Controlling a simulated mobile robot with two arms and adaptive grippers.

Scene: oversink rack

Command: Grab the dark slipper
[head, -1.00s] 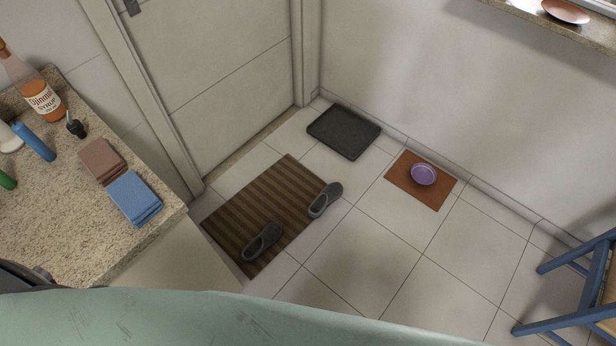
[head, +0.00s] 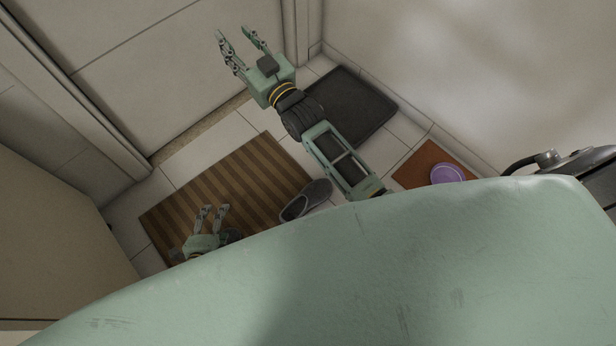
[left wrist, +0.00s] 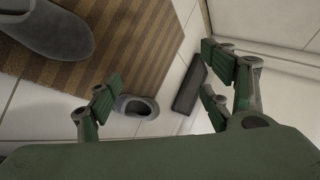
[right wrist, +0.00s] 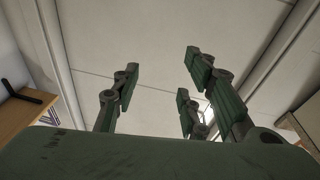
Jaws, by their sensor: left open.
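Two dark grey slippers are by the striped mat. One slipper (head: 306,199) lies at the mat's right edge. The other (head: 232,236) is mostly hidden behind my left gripper and my own body. My left gripper (head: 212,208) is open and empty, low over the mat. In the left wrist view, one slipper (left wrist: 48,28) is large at top left, outside the fingers (left wrist: 160,85). The other slipper (left wrist: 137,107) shows farther off, between the fingers. My right gripper (head: 240,42) is raised in front of the door, open and empty; its fingers (right wrist: 163,80) also show in the right wrist view.
The brown striped mat (head: 205,185) lies before the door (head: 150,70). A black tray (head: 365,110) is by the wall, partly behind my right arm. A purple bowl (head: 447,173) sits on an orange mat (head: 412,166). Some bare tile lies between them.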

